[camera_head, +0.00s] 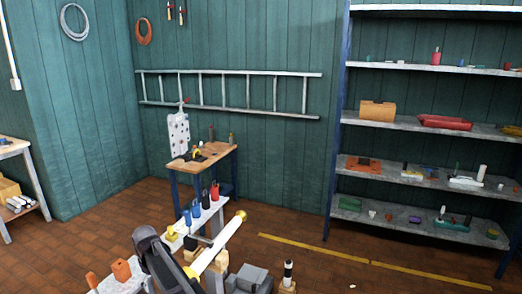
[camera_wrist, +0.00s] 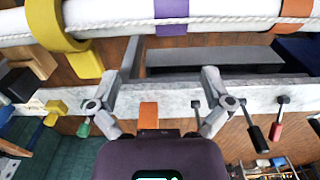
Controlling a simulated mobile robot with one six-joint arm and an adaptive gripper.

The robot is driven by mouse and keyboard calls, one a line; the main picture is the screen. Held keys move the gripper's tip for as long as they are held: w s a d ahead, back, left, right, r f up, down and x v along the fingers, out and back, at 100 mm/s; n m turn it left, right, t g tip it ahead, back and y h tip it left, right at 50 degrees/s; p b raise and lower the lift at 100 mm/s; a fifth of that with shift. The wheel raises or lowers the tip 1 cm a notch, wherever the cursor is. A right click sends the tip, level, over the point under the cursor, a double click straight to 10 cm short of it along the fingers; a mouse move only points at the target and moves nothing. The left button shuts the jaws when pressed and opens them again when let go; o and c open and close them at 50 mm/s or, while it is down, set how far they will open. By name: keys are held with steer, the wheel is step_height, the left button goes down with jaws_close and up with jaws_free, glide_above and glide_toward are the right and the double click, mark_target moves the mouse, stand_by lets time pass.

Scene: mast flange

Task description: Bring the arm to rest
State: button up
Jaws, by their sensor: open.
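In the wrist view my gripper (camera_wrist: 168,68) is open, its two grey fingers spread apart with nothing held between them. A white mast (camera_wrist: 118,24) with yellow, purple and orange bands crosses the top of that view, beyond the fingertips and apart from the palm. In the head view the white mast (camera_head: 217,248) slants up to a yellow end. My dark arm (camera_head: 160,262) shows to its left at the bottom. The gripper's fingers cannot be made out there.
A pale narrow bench (camera_wrist: 180,96) lies behind the fingers, with an orange block (camera_wrist: 148,115) on it. In the head view a wooden-topped table (camera_head: 215,152) stands behind the mast and a loaded shelf rack (camera_head: 400,122) at right. Floor (camera_head: 300,225) right of the table is mostly clear.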

steer(key=d+f+m+b, duration=0.2)
steer(key=d+f+m, duration=0.1)
steer(key=d, duration=1.1)
steer(key=d+f+m+b, duration=0.2)
steer(key=d+m+b, duration=0.1)
steer(key=d, duration=1.1)
steer(key=s+d+f+m+b, duration=0.15)
steer(key=s+d, duration=0.25)
steer(key=d, duration=0.4)
steer(key=s+d+f+m+b, duration=0.1)
steer(key=s+d+m, duration=0.25)
steer(key=d, duration=0.45)
steer(key=s+d+f+m+b, duration=0.2)
steer(key=s+d, duration=0.3)
steer(key=d, duration=0.4)
step_height(320, 180, up, 18)
steer(key=p, duration=1.8)
steer(key=shift+a, duration=0.15)
steer(key=shift+f, duration=0.15)
